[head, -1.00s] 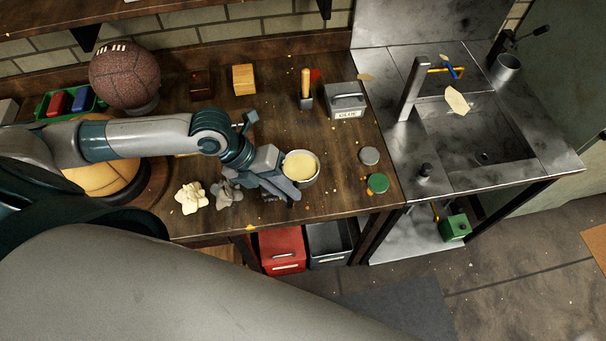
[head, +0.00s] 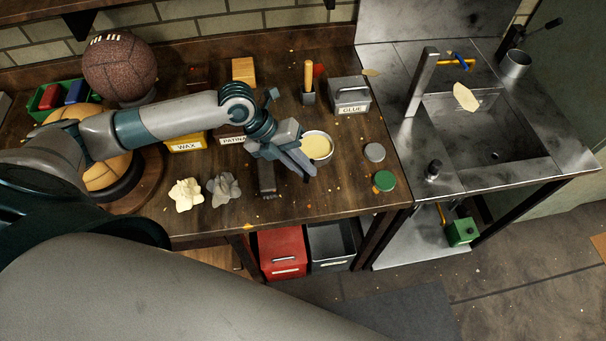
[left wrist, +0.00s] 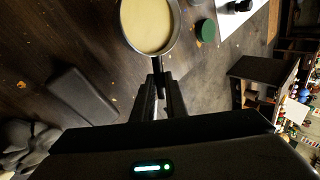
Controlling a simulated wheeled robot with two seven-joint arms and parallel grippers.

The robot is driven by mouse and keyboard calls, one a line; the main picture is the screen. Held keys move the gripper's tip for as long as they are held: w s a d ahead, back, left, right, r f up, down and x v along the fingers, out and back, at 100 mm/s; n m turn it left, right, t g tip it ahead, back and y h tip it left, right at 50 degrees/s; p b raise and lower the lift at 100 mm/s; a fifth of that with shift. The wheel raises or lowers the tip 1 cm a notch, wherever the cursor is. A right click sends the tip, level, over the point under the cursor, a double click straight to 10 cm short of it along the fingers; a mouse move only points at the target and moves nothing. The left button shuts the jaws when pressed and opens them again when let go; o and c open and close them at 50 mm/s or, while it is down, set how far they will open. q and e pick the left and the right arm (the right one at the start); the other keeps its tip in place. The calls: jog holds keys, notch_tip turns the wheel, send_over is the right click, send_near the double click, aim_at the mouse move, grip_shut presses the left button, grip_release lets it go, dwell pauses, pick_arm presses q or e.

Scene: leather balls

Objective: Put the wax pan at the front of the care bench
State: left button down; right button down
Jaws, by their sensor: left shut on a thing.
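The wax pan (head: 317,146), a small round metal pan of pale yellow wax, is over the right part of the wooden care bench (head: 335,190). It also shows at the top of the left wrist view (left wrist: 148,25). My left gripper (head: 307,172) is on the near side of the pan. Its fingers (left wrist: 158,80) are shut on the pan's handle, which points toward the gripper. I cannot tell whether the pan touches the bench. My right gripper is not in view.
A dark block (head: 267,178), a grey cloth (head: 223,187) and a cream cloth (head: 186,194) lie left of the gripper. A grey lid (head: 374,152), a green lid (head: 383,181) and the glue box (head: 350,95) stand to the right. The front right bench edge is mostly clear.

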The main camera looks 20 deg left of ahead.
pick_arm(q)
jog(key=shift+f+b, duration=1.2)
jog(key=shift+f, duration=0.75)
jog(key=c, duration=1.8)
grip_release()
jog(key=shift+o, duration=0.2)
